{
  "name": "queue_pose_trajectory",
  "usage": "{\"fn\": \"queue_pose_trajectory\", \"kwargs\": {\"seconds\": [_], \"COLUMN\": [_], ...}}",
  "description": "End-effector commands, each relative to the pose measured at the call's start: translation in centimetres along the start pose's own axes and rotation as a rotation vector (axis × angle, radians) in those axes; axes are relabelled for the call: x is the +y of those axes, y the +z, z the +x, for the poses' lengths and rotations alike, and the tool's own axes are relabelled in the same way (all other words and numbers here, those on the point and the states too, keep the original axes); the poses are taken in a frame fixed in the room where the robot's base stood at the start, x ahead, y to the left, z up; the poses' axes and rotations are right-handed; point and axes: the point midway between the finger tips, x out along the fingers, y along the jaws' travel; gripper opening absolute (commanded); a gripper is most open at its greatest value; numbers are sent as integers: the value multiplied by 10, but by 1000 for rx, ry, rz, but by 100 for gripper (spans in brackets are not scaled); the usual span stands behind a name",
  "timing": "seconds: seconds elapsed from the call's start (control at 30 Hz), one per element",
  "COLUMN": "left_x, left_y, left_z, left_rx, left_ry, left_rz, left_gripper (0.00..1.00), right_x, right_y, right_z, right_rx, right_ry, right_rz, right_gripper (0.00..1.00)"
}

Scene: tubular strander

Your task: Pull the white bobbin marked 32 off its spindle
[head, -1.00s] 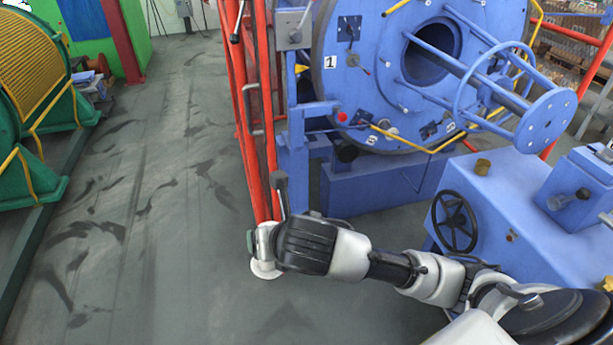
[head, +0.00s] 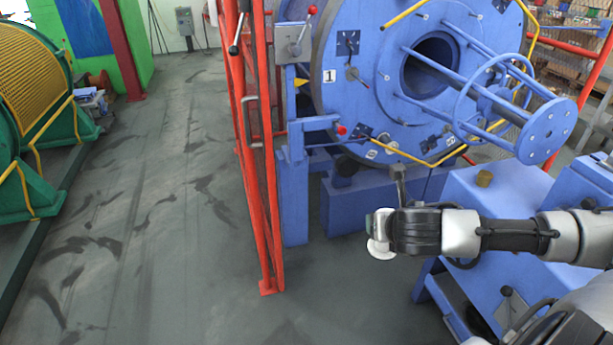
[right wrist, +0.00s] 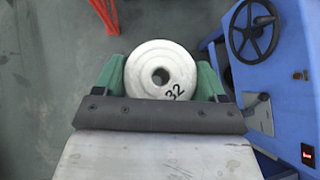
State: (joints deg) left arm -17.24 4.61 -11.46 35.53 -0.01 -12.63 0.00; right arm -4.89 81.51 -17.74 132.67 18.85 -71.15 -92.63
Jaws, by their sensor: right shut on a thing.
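The white bobbin marked 32 (right wrist: 160,58) sits between the green fingers of my right gripper (right wrist: 162,78) in the right wrist view, with its centre hole and number facing the camera. The gripper is shut on it. In the head view my right gripper (head: 372,226) hangs over the floor in front of the blue machine, and a white edge of the bobbin (head: 380,250) shows below it. No spindle shows inside or beside the bobbin. My left gripper is not in view.
A red frame (head: 262,190) stands upright left of my right gripper. The blue strander (head: 385,90) with its round plate is behind. A blue cabinet (head: 475,215) with a handwheel (right wrist: 252,30) is at the right. Open floor (head: 140,230) lies to the left.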

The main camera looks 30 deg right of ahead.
Motion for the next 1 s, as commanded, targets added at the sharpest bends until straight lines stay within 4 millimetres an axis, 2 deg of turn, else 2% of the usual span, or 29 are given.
{"fn": "queue_pose_trajectory", "kwargs": {"seconds": [0.03,0.1,0.4,0.63,1.0], "left_x": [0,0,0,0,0], "left_y": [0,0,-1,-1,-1], "left_z": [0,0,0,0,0], "left_rx": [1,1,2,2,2], "left_ry": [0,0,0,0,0], "left_rz": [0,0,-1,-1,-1], "left_gripper": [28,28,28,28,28], "right_x": [-11,-18,-32,-37,-35], "right_y": [5,11,28,43,52], "right_z": [-1,-2,-7,-12,-14], "right_rx": [-1,0,-2,-4,-1], "right_ry": [-19,-27,-42,-44,-33], "right_rz": [-3,8,30,35,38], "right_gripper": [24,24,24,24,24]}}
